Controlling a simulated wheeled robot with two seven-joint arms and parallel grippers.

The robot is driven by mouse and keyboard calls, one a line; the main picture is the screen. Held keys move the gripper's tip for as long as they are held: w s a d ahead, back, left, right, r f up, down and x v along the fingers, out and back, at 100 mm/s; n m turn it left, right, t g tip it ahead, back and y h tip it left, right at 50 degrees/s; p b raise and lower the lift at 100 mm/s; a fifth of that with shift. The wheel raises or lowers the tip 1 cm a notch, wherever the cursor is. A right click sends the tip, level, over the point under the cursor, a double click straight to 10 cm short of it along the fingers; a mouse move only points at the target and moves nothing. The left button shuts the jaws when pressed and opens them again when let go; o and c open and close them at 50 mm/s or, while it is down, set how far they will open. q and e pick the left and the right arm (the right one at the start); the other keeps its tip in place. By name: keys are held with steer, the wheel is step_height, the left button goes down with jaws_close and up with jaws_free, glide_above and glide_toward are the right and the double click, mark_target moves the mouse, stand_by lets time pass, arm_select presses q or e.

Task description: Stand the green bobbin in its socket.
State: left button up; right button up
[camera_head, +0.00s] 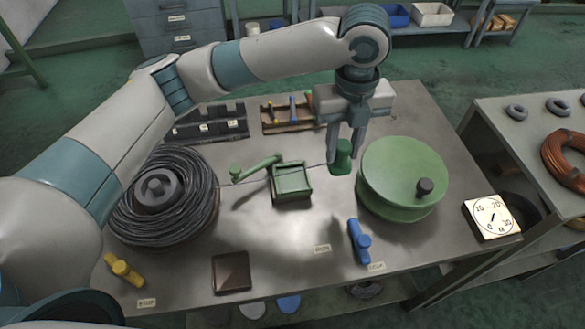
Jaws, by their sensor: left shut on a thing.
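My left gripper (345,157) reaches down from above at the back middle of the table. It is shut on the green bobbin (342,150), which is upright between the fingers, just left of the big green drum. I cannot tell whether the bobbin's foot touches the table. A blue bobbin-like piece (359,241) lies at the front right and a yellow one (122,268) at the front left. I cannot make out a socket for the green bobbin. My right gripper is not in view.
A green drum (402,172) with a dark knob stands close right of the gripper. A green cranked device (291,182) stands left, a wire coil (160,207) farther left. A tool tray (289,117) is behind. A dial (491,216) and brown block (231,272) are nearer.

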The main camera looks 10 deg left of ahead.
arm_select(q)
steer(key=w+a+f+p, duration=0.2)
steer(key=a+f, duration=0.4)
steer(key=a, duration=0.4)
steer(key=shift+a+f+p, duration=0.3)
steer(key=shift+a+p, duration=0.1)
steer(key=shift+p, duration=0.4)
steer(key=shift+f+p, duration=0.85)
steer(key=shift+f, duration=1.1)
steer(key=shift+f, duration=0.15)
steer(key=o, duration=1.1)
